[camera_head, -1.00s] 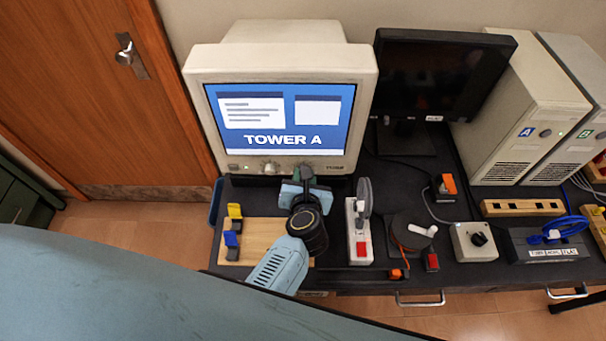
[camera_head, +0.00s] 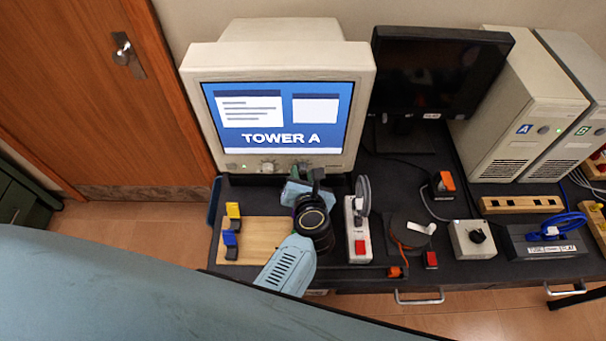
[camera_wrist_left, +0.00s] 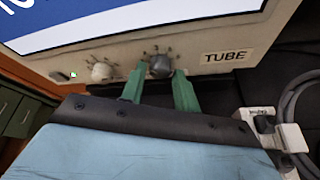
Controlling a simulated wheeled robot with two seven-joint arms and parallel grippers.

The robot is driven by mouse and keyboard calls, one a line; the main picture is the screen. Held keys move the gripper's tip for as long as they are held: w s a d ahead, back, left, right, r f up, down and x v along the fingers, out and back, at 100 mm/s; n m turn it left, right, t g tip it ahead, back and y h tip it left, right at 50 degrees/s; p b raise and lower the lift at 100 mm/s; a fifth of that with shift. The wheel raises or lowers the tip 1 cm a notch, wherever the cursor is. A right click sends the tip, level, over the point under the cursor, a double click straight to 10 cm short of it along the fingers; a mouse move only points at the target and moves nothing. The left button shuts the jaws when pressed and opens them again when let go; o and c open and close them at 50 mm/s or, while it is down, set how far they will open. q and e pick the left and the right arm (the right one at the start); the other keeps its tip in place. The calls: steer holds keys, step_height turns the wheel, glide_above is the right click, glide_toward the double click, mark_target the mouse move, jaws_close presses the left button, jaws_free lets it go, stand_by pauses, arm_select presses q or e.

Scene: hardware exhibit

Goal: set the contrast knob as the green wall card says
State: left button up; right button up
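The beige tube monitor (camera_head: 277,62) shows "TOWER A" and has two small knobs under its screen. In the left wrist view a pale left knob (camera_wrist_left: 102,72) and a darker grey right knob (camera_wrist_left: 160,66) have small marks around them too small to read. My left gripper (camera_head: 314,178) is just below and in front of the right knob. In the wrist view its green fingers (camera_wrist_left: 160,78) are apart, one on each side of the grey knob; I see no clear grip. Which knob is contrast cannot be read. The green wall card and my right gripper are not in view.
A wooden board (camera_head: 262,238) with yellow and blue clips lies left of my arm. A white power strip (camera_head: 358,230) with a red switch stands close on the right. A dark flat monitor (camera_head: 438,75), two computer towers (camera_head: 520,115) and a grey knob box (camera_head: 472,238) are farther right.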

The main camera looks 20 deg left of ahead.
arm_select(q)
steer(key=shift+o, duration=1.3)
